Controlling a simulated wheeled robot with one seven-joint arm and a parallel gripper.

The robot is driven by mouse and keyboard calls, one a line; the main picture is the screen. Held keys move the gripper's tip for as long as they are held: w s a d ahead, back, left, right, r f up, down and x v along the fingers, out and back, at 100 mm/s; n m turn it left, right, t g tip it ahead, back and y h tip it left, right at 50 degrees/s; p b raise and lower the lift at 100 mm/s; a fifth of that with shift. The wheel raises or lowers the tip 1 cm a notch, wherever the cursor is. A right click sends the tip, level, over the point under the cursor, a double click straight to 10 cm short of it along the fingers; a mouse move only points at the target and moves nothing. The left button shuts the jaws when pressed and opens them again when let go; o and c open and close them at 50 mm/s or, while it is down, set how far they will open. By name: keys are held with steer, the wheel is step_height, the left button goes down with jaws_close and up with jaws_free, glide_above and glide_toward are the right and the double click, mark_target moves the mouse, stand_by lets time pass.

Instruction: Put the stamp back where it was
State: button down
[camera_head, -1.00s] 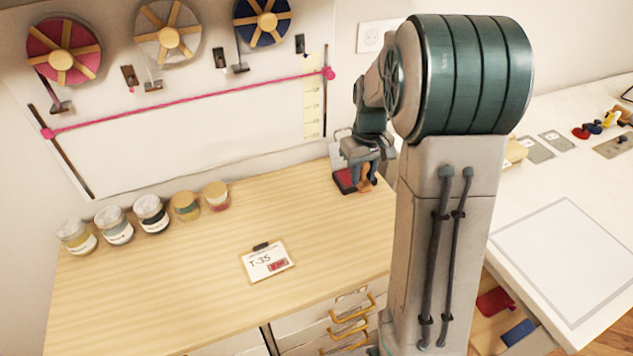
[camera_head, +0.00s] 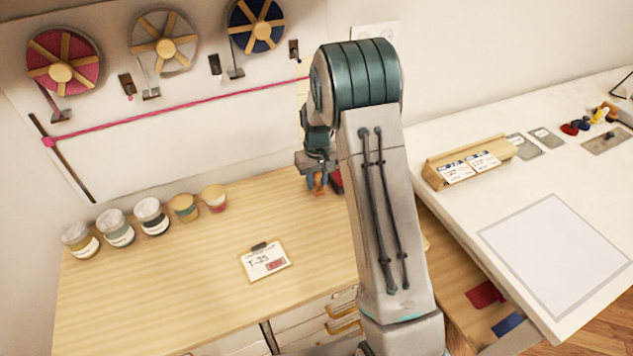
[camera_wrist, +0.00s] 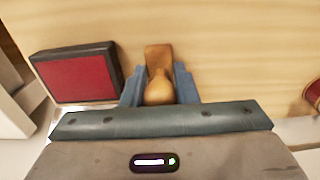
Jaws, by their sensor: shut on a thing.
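The stamp (camera_wrist: 159,88) has a rounded wooden handle and a wooden block. My gripper (camera_head: 317,186) is shut on it, with the blue fingers on both sides of the handle in the wrist view. The stamp is above or on the wooden worktop (camera_head: 200,265); I cannot tell whether it touches. The black ink pad with a red face (camera_wrist: 78,77) is left of the stamp in the wrist view, with a gap between. In the head view the pad (camera_head: 337,181) shows just right of my gripper, partly hidden by my arm.
A card marked T-35 (camera_head: 265,261) lies on the worktop. Several jars (camera_head: 152,215) stand along its back left. A wooden card holder (camera_head: 466,165) stands on the white table (camera_head: 450,120) at right. The worktop's left and middle are mostly clear.

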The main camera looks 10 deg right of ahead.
steer(key=shift+f, duration=1)
steer(key=shift+f, duration=0.15)
steer(key=c, duration=1.1)
jaws_free()
